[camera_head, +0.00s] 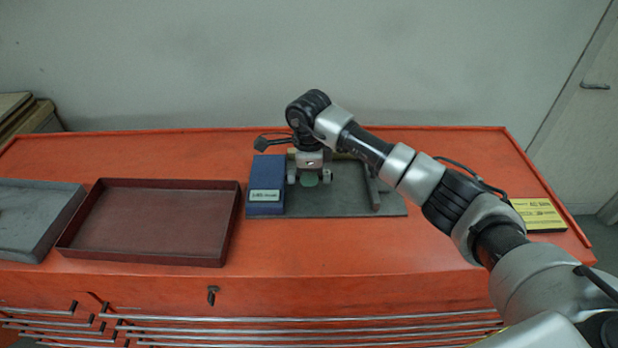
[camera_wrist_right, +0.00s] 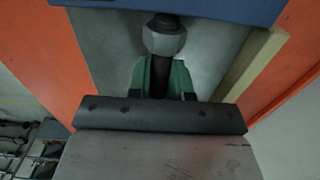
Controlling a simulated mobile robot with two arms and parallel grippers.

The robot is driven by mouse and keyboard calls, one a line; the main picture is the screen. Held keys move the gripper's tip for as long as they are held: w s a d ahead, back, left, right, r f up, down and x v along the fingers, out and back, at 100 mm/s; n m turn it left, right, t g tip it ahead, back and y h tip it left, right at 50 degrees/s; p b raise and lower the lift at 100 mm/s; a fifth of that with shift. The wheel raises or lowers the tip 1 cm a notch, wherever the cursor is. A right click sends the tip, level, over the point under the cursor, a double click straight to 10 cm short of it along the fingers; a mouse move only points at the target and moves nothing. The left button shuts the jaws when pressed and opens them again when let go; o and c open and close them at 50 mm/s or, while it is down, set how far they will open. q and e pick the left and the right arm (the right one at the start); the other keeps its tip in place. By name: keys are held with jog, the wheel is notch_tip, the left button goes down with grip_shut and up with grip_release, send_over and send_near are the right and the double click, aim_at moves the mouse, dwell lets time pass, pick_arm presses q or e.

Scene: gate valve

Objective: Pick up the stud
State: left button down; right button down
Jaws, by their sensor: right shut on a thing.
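The stud (camera_wrist_right: 159,78) is a dark rod in the right wrist view, with a grey hex nut (camera_wrist_right: 164,38) at its far end. My right gripper (camera_wrist_right: 160,86) is shut on the rod, with a green pad on each side of it. In the head view my right gripper (camera_head: 309,177) points down over the grey mat, just right of the blue box (camera_head: 265,185). The stud cannot be made out there. I cannot tell whether it touches the mat. My left gripper is not in view.
The grey mat (camera_head: 340,206) lies on an orange workbench (camera_head: 330,245). A grey bar (camera_head: 373,188) is right of the gripper. An empty dark red tray (camera_head: 150,218) and a grey tray (camera_head: 35,215) are at left. A yellow booklet (camera_head: 538,214) lies at right.

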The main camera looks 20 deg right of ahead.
notch_tip(320, 180, up, 3)
jog(key=shift+w+f+b, duration=0.1)
jog(key=shift+b, duration=0.6)
jog(key=s+d+r+b, duration=0.3)
jog(key=s+d+r, duration=0.4)
jog(key=d, duration=0.2)
jog(key=shift+d, duration=0.3)
